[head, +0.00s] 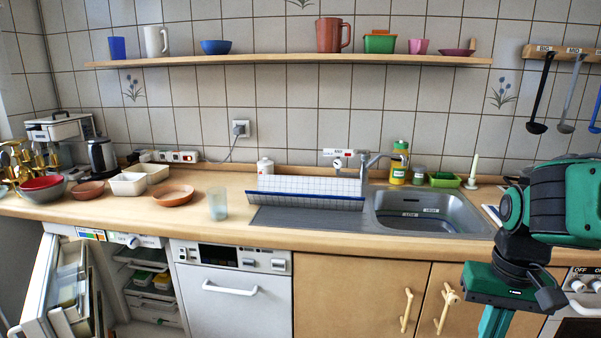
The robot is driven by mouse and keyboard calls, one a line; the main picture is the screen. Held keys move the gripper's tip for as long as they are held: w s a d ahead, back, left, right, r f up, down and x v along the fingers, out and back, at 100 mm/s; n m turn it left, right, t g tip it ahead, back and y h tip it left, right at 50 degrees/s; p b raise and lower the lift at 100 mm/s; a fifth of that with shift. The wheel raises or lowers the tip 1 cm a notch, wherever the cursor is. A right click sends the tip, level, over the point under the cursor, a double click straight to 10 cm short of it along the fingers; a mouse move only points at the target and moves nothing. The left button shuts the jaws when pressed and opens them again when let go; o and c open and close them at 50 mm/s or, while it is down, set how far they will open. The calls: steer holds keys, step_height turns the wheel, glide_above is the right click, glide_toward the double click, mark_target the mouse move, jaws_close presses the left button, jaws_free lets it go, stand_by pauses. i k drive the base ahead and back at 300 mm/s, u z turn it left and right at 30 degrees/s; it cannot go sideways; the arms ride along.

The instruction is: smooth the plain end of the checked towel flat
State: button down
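The checked towel (312,185) is white with thin grid lines and lies at the drainboard beside the sink. A dark blue band (305,200) runs along its front side, and the cloth there looks raised or folded rather than flat. Which end is plain is hard to tell from here. My gripper (495,322) is at the lower right, in front of the cupboards and well away from the towel. It points down, and its fingertips are cut off by the bottom edge, so I cannot see whether it is open or holds anything.
The grey drainboard (300,218) lies in front of the towel, with the sink basin (428,213) to its right. A clear cup (218,204) and a terracotta bowl (173,195) stand to the left. A white bottle (265,166) and the tap (372,165) stand behind.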

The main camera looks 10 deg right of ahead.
mark_target(336, 187)
steer(key=z, duration=0.05)
steer(key=i, duration=1.35)
steer(key=z, duration=0.05)
